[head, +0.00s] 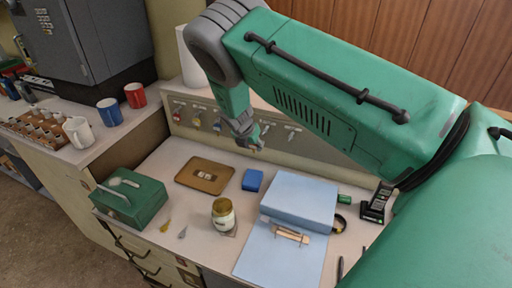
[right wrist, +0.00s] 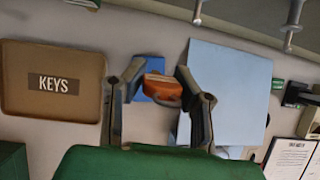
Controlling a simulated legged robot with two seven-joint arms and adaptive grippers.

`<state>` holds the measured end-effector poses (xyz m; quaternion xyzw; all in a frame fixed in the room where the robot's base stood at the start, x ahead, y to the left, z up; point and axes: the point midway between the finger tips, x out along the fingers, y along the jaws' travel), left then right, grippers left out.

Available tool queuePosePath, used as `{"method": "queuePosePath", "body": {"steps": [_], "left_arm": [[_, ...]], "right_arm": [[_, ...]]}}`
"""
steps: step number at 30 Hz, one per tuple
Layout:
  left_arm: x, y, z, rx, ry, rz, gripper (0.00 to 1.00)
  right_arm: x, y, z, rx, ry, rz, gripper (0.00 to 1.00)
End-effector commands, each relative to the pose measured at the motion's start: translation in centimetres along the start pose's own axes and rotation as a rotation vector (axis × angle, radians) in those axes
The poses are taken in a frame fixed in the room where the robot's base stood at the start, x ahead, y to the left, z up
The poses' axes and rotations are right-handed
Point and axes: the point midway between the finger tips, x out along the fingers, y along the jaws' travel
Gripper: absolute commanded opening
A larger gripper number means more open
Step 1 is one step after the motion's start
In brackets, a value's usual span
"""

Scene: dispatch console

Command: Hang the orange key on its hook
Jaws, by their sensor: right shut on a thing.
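My right gripper (head: 248,138) is in front of the hook panel (head: 240,155), above the back of the desk. In the right wrist view, the orange key (right wrist: 160,90) shows between the two fingers of my right gripper (right wrist: 160,84), which is shut on it. The key's lower part is hidden, and I cannot make the key out clearly in the head view. A bare metal hook (head: 292,130) sticks out of the panel right of the gripper. Hooks also show at the top of the right wrist view (right wrist: 293,22). My left gripper is not in view.
Small yellow and grey tags (head: 183,233) lie in front. Other keys (head: 196,121) hang at the panel's left.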

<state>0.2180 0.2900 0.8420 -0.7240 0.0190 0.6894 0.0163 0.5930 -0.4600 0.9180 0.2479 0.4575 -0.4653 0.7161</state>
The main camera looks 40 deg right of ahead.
Motion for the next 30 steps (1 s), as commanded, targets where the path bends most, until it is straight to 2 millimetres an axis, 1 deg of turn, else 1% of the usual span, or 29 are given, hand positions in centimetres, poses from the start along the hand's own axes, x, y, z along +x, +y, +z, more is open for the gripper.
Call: {"method": "queuePosePath", "body": {"steps": [8,15,21,30], "left_arm": [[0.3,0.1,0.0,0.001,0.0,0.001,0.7],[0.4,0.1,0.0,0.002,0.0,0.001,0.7],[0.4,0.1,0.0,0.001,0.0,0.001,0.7],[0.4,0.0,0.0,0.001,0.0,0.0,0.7]], "right_arm": [[0.8,0.0,1.0,0.006,0.009,0.003,0.0],[0.0,0.8,0.8,0.002,0.001,-0.001,0.0],[-0.5,1.1,0.6,0.002,-0.004,-0.003,0.0],[0.3,0.6,1.1,0.004,0.004,0.0,0.0]]}}
